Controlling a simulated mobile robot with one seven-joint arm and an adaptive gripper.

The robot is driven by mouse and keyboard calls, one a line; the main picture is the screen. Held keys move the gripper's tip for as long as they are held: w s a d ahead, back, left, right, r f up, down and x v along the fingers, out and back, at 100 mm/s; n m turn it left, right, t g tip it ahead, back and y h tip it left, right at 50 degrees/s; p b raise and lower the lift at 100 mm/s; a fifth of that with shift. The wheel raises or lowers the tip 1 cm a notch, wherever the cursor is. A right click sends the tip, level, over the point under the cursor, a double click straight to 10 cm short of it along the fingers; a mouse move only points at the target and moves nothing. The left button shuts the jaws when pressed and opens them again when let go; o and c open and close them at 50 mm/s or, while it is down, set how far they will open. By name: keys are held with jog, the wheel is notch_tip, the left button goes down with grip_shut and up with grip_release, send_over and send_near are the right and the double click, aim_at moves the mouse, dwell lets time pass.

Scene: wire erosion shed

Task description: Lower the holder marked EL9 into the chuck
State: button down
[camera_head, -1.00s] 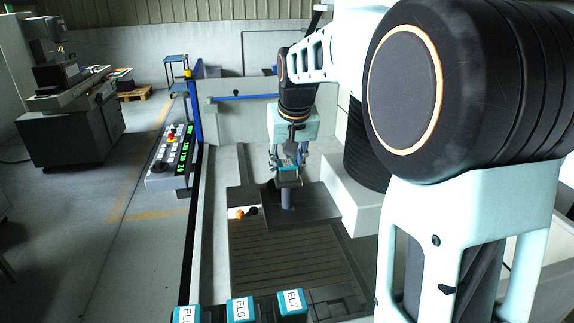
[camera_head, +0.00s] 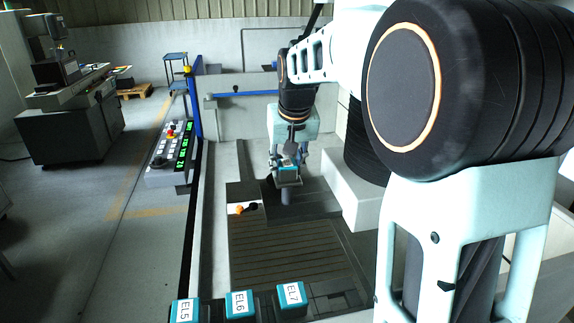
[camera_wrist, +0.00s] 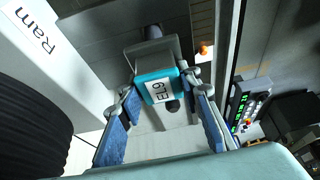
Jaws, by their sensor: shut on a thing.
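My gripper (camera_head: 287,165) is shut on the EL9 holder, a teal block with a grey body and a white label. In the wrist view, the EL9 holder (camera_wrist: 152,76) sits between my two blue-padded fingers, its label facing the camera. In the head view, the holder (camera_head: 288,182) is upright, with a grey round shank below it. The shank's lower end meets or stands just in front of a dark grey block (camera_head: 312,203), which looks like the chuck. I cannot tell how far the shank is in it.
A lever with an orange knob (camera_head: 239,210) sits left of the dark block. A white block (camera_head: 352,195) stands close on the right; the wrist view shows a part marked Ram (camera_wrist: 32,30). Holders EL5 (camera_head: 185,311), EL6 (camera_head: 239,303) and EL7 (camera_head: 291,294) stand in front.

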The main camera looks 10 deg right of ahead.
aim_at(287, 182)
jog(key=shift+f+b, duration=0.7)
jog(key=shift+f, duration=0.45)
jog(key=shift+f+b, duration=1.1)
jog(key=shift+f, duration=0.35)
jog(key=shift+f+b, duration=0.3)
jog(key=c, duration=1.3)
grip_release()
